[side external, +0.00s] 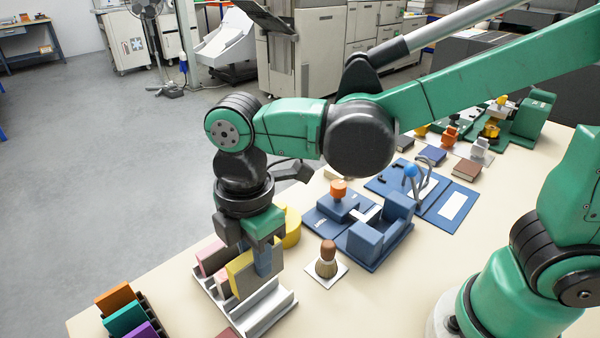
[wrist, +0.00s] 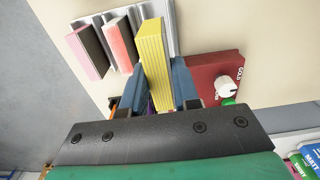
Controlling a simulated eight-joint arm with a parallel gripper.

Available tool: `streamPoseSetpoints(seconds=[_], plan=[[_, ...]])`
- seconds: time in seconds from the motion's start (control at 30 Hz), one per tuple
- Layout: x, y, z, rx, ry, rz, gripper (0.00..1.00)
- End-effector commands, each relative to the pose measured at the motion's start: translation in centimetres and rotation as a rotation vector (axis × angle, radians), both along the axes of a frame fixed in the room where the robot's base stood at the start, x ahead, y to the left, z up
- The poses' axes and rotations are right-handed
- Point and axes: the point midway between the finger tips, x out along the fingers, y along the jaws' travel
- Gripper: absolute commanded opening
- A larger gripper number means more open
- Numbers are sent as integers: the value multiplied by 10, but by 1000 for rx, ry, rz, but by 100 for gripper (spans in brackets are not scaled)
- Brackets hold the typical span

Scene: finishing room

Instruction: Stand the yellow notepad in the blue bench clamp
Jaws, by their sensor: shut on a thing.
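The yellow notepad (side external: 239,274) stands upright at the white slotted rack (side external: 283,304). My gripper (side external: 262,258) is above the rack, pointing down, with its blue-grey fingers shut on the notepad. In the wrist view the notepad (wrist: 151,45) shows edge-on between the two fingers (wrist: 160,85). I cannot tell whether its lower edge still rests in the rack. The blue bench clamp (side external: 366,241), with upright blue blocks and an orange knob (side external: 339,189), stands on the bench to the right of my gripper. Nothing shows between its blocks.
Pink (wrist: 86,52) and red-pink (wrist: 120,45) pads stand in the rack beside the notepad. A red box (wrist: 205,73) with a white knob is close on the other side. A brush (side external: 327,262) stands between rack and clamp. A yellow round thing (side external: 291,228) is behind my gripper.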

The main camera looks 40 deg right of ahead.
Motion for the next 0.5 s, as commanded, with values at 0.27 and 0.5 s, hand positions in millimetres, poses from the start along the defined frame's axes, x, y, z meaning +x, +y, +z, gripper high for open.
streamPoseSetpoints(seconds=[0.27, 0.5], plan=[[0, 0, 1, 0, 0, 0, 0], [10, -37, 2, 0, 0, -12, 0]])
